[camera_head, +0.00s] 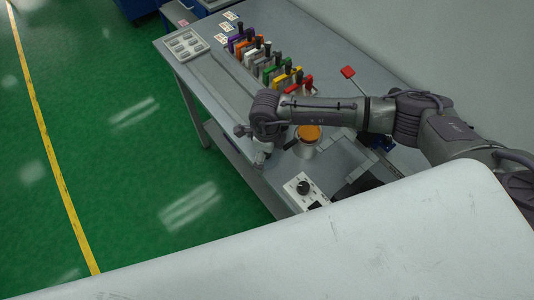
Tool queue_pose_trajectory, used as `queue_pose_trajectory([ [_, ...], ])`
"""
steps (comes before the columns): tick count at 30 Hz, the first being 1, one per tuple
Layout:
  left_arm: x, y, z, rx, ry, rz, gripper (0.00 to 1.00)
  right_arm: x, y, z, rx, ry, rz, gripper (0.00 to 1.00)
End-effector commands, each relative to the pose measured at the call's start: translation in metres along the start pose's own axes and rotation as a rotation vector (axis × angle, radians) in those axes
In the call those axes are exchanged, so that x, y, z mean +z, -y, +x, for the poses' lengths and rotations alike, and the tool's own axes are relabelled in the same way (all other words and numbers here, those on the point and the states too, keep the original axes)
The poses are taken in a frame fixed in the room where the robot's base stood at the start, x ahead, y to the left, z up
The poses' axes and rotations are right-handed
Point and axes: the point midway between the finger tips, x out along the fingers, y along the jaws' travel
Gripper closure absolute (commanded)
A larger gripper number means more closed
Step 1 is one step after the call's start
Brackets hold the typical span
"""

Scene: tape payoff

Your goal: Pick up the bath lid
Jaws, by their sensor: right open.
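A small pale round pot with an orange top (309,133) stands on the grey bench, just below my right forearm. I cannot tell whether the orange surface is the bath lid or the pot's contents. No other clear lid shows. My right gripper (257,150) is open over the bench's front edge, to the left of the pot and apart from it. The fingers are small in view, and I see nothing held between them. My left gripper is not in view.
A row of coloured holders (267,62) stands along the bench behind my right arm. A white box with a black knob (303,187) sits nearer. A pale compartment tray (183,44) is at the far left.

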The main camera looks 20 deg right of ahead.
Motion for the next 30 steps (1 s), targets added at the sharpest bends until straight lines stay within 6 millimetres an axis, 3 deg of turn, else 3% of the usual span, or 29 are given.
queue_pose_trajectory([
  [6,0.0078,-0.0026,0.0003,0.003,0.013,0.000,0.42,0.0001,0.0001,0.0008,0.000,0.000,0.000,0.03],
  [15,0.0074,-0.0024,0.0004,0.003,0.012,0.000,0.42,-0.0003,0.0003,0.0008,0.000,-0.001,0.000,0.53],
  [18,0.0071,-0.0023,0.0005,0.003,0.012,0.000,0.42,-0.0008,0.0002,0.0014,0.000,-0.002,0.000,0.64],
  [30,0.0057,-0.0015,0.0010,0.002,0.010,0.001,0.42,-0.0031,0.0009,0.0038,-0.001,-0.008,0.002,0.70],
])
